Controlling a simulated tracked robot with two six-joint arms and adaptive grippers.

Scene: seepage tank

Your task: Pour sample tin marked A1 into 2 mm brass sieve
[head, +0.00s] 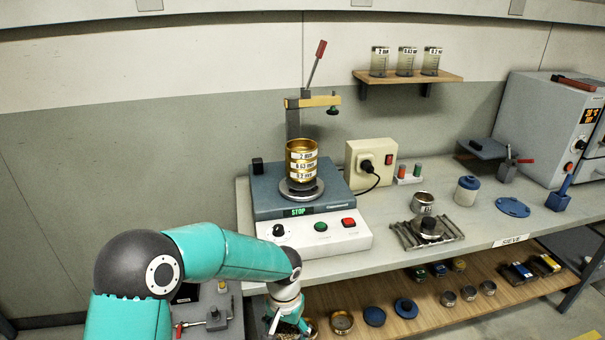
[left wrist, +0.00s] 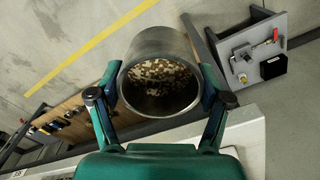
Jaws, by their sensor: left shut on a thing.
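The 2 mm brass sieve (head: 301,146) is the top ring of a brass stack with the 0.63 mm and 0.2 mm sieves, standing on the shaker (head: 308,232). My left gripper (head: 287,322) is low at the bottom of the head view, below and in front of the shaker bench. In the left wrist view my left gripper (left wrist: 160,97) is shut on a grey metal tin (left wrist: 158,47). The tin's open mouth faces the camera, and pale and dark grains lie inside. No marking shows on it, so I cannot read A1. My right gripper is out of view.
A clamp lever (head: 317,62) stands behind the sieve stack. The lower wooden shelf (head: 390,325) holds several tins and lids.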

